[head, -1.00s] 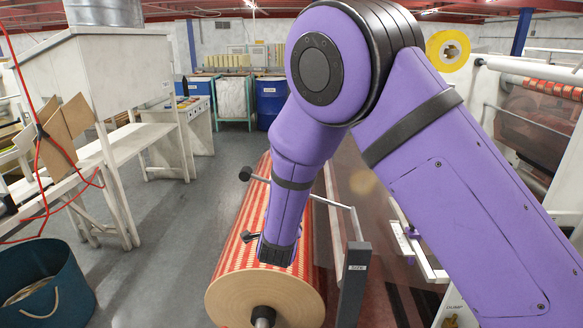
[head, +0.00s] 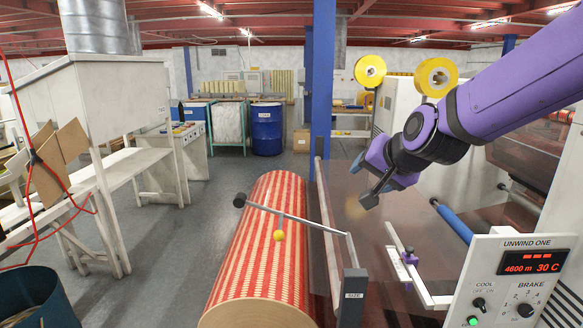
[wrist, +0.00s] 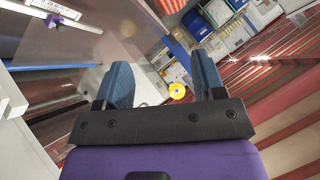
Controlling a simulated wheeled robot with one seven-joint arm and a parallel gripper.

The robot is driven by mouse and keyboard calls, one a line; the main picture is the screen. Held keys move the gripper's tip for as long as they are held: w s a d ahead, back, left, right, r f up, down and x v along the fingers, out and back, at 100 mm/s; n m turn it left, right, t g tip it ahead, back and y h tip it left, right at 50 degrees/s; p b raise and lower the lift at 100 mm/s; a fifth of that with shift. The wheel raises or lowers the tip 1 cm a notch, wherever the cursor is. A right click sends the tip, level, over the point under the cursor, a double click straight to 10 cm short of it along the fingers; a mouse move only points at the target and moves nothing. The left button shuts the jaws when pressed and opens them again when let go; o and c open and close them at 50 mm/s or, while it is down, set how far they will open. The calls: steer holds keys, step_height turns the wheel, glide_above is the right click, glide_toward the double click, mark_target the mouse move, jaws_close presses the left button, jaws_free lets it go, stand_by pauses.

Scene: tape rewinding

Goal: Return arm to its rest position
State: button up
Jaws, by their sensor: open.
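My purple arm reaches in from the upper right in the head view. My gripper (head: 373,190) hangs in the air right of the large red-and-cream patterned roll (head: 262,225), in front of the clear brownish sheet. In the wrist view my gripper (wrist: 162,85) shows its two blue-grey fingers spread wide apart, with nothing between them. A thin metal arm (head: 320,224) with a black end knob crosses over the roll, and a small yellow ball (head: 279,235) shows against the roll.
An unwind control panel (head: 524,285) stands at the lower right. A slanted rail (head: 410,262) with a purple clamp is below my gripper. A blue post (head: 323,80) rises behind. White benches (head: 105,175) stand left, with grey floor between. A dark blue tub (head: 35,300) is lower left.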

steer(key=s+d+r+n+g+h, duration=0.1)
steer(key=s+d+n+g, duration=0.1)
steer(key=s+d, duration=0.5)
steer(key=s+d+r+n+g+h, duration=0.1)
steer(key=s+d, duration=0.6)
steer(key=s, duration=1.1)
steer(key=shift+s+r+n+g+h, duration=0.25)
steer(key=shift+n+g+h, duration=0.35)
steer(key=shift+n, duration=0.2)
steer(key=shift+d, duration=0.1)
stand_by(0.6)
